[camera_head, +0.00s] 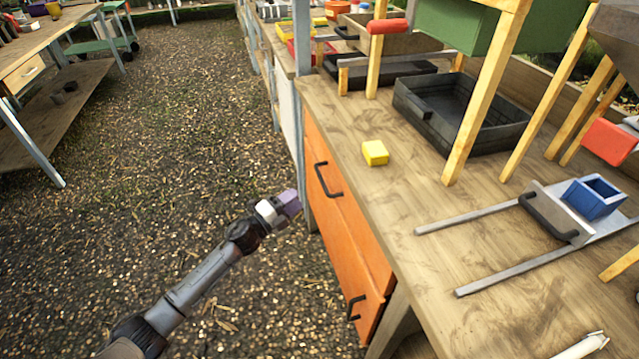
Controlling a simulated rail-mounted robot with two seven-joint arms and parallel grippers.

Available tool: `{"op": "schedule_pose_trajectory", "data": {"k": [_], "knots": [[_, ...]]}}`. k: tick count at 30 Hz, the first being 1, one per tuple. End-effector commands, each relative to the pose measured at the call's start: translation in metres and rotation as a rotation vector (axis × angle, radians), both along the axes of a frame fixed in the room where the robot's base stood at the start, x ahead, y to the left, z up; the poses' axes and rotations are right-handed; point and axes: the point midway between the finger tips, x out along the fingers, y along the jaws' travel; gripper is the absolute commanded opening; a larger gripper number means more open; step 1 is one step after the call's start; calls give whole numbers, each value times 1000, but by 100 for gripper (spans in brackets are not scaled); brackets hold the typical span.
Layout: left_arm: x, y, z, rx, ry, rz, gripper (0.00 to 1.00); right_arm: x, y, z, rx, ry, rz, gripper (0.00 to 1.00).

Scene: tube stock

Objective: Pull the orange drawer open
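The orange drawer (338,222) is in the front of the wooden workbench. Its front looks closed against the bench, with a dark bar handle (328,180) near the top. A second dark handle (355,307) sits lower on the orange front, toward the near end. My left gripper (289,203) is just left of the orange front, at about the height of the upper handle in the picture, and apart from it. Its purplish tip points toward the bench, and the gap between its fingers cannot be made out. My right gripper is not in view.
On the workbench (400,200) are a yellow block (375,153), a black tray (465,112), a metal sliding frame (540,222) with a blue box (594,197), and wooden legs. A grey post (302,110) stands beside the orange front. The gravel floor (150,170) to the left is clear.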

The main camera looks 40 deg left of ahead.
Motion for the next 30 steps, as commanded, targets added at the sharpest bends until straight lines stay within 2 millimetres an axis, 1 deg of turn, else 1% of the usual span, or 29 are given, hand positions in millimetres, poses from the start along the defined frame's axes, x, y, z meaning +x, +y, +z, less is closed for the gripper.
{"op": "schedule_pose_trajectory", "data": {"k": [1, 6, 12, 15, 21, 30], "knots": [[11, -2, 0, 0, -4, -1, 39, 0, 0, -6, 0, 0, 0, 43], [41, -8, 5, 0, -4, -1, 39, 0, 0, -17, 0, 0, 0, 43], [71, -14, 11, -1, -3, 0, 39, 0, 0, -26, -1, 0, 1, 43], [83, -16, 13, 0, -2, 1, 39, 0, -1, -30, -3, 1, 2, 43], [97, -19, 16, 0, -1, 0, 39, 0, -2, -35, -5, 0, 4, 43], [103, -21, 18, 1, 0, 0, 39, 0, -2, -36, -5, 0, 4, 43]]}}
